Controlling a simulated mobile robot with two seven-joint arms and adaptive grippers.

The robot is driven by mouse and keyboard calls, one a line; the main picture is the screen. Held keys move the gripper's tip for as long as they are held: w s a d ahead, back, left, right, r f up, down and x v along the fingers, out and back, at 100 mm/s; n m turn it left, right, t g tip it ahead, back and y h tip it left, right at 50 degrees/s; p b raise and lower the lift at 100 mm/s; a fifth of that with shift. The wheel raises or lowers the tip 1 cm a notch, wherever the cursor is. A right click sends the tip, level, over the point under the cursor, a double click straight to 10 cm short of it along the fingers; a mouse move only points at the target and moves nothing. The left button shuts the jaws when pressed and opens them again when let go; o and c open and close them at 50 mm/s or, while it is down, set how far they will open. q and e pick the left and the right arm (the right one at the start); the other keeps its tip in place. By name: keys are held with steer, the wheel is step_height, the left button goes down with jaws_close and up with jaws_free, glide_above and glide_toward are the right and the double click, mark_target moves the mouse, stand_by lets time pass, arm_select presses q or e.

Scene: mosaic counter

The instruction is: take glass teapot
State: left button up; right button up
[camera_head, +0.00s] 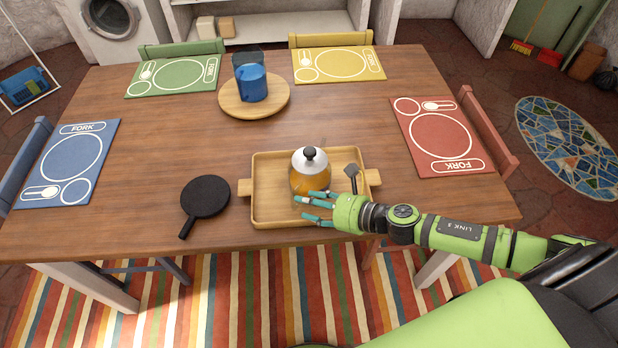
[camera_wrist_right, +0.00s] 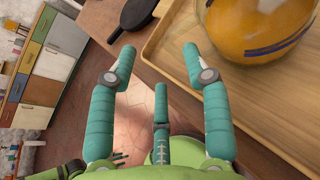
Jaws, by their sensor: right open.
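The glass teapot (camera_head: 309,171) stands upright in the wooden tray (camera_head: 262,208) near the table's front edge. In the right wrist view, the open fingers (camera_wrist_right: 165,65) are empty and the teapot's lower body (camera_wrist_right: 255,25) is at the upper right. Contact between fingers and teapot cannot be told. The teapot's handle and spout are not clear. My left gripper is not in view.
A dark spatula (camera_head: 352,178) lies in the tray, right of the teapot. A black pan (camera_head: 206,196) lies left of the tray. Placemats lie around the table edges. The table's left middle is clear.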

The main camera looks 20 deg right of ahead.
mark_target(294, 202)
steer(key=shift+w+a+f+n+g+p, duration=0.3)
steer(key=shift+f+n+p, duration=0.15)
steer(key=shift+n, duration=0.45)
steer(key=x, duration=0.3)
steer(key=p+x, duration=0.1)
steer(key=shift+w+d+f, duration=0.15)
steer(key=shift+w+f, duration=0.2)
steer(key=shift+f, duration=0.1)
steer(key=shift+w+a+f, duration=0.25)
steer(key=shift+a, duration=0.05)
jaws_close()
steer(key=shift+w+r, duration=0.15)
